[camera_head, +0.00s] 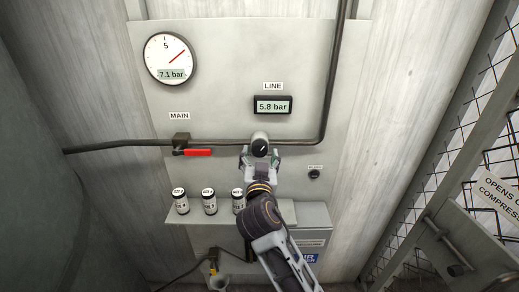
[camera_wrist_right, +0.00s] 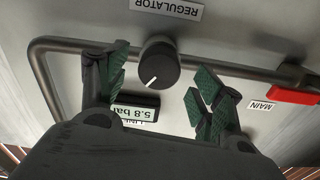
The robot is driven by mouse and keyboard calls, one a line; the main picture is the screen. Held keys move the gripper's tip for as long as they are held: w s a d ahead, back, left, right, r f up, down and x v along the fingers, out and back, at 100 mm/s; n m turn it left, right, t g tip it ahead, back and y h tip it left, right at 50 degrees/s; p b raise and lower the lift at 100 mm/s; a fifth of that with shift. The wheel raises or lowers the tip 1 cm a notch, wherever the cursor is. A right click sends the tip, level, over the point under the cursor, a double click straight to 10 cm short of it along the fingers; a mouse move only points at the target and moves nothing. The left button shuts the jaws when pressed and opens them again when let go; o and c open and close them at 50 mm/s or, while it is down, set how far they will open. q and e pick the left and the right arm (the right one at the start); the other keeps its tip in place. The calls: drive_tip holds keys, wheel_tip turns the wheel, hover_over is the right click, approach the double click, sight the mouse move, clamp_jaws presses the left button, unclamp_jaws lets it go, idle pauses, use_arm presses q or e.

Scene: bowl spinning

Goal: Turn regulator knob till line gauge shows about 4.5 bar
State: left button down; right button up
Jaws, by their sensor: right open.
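The regulator knob (camera_head: 260,146) is a dark round knob with a white pointer mark on the pipe, below the line gauge (camera_head: 272,105), which reads 5.8 bar. My right gripper (camera_head: 260,158) is just below the knob in the head view, open. In the right wrist view the knob (camera_wrist_right: 159,63) stands between and a little beyond the green-padded fingertips of my right gripper (camera_wrist_right: 158,82), with a gap on both sides. The line gauge (camera_wrist_right: 135,112) shows upside down there. My left gripper is in neither view.
A round main gauge (camera_head: 170,58) reads 7.1 bar. A red valve handle (camera_head: 197,152) is on the pipe to the left. Several labelled canisters (camera_head: 209,201) stand on a ledge below. A small black knob (camera_head: 314,174) is at the lower right. A mesh gate (camera_head: 470,150) is on the right.

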sight(260, 152)
drive_tip(key=shift+w+p, duration=0.45)
drive_tip(key=shift+w, duration=1.3)
drive_tip(key=c, duration=1)
drive_tip(key=shift+n, duration=0.4)
drive_tip(key=n, duration=0.4)
drive_tip(key=shift+d+n, duration=0.1)
drive_tip(key=shift+n, duration=2.6)
